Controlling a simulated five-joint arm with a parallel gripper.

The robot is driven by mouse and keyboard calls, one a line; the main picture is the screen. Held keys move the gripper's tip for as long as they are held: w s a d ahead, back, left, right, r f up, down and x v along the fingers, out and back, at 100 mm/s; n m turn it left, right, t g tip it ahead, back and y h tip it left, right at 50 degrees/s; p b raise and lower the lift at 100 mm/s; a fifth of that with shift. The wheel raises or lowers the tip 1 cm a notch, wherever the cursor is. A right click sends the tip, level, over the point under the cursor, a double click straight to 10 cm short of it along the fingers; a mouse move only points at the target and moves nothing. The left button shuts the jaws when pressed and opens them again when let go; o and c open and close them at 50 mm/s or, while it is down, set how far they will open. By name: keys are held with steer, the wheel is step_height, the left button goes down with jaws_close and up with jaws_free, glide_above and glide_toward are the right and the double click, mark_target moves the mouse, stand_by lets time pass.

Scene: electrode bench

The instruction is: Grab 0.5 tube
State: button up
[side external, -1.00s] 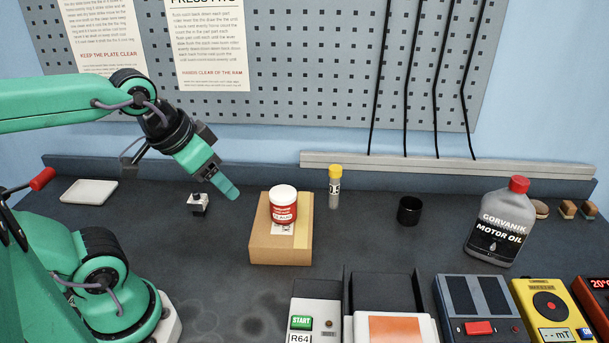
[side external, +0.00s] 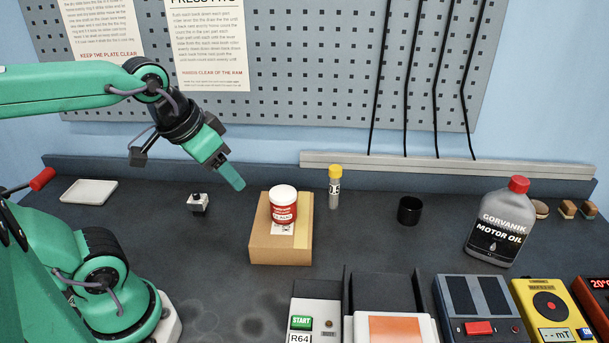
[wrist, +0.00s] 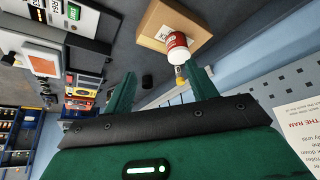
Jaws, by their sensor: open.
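The tube (side external: 334,187) stands upright on the bench, clear with grey contents and a yellow cap. The marking on it is too small to read surely. In the wrist view the tube (wrist: 180,76) shows partly behind a red and white jar, between my fingers. My gripper (side external: 236,180) is in the air left of the jar and the tube, apart from both. In the wrist view my gripper (wrist: 160,85) has its two green fingers spread with nothing held.
The red and white jar (side external: 284,204) stands on a cardboard box (side external: 268,242) between my gripper and the tube. A black cup (side external: 409,210) and a motor oil bottle (side external: 502,222) stand to the right. A small switch block (side external: 198,203) sits left. A START box (side external: 316,312) is in front.

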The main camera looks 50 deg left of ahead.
steer(key=w+r+g, duration=0.2)
steer(key=w, duration=0.7)
steer(key=n+g, duration=0.3)
glide_above(335, 180)
steer(key=a, duration=0.1)
steer(key=f, duration=1.3)
steer(key=shift+w, duration=0.25)
steer(key=shift+w+f, duration=0.35)
steer(key=shift+f, duration=0.25)
steer(key=shift+s+f, duration=0.1)
steer(key=shift+f, duration=3.8)
steer(key=c, duration=1.2)
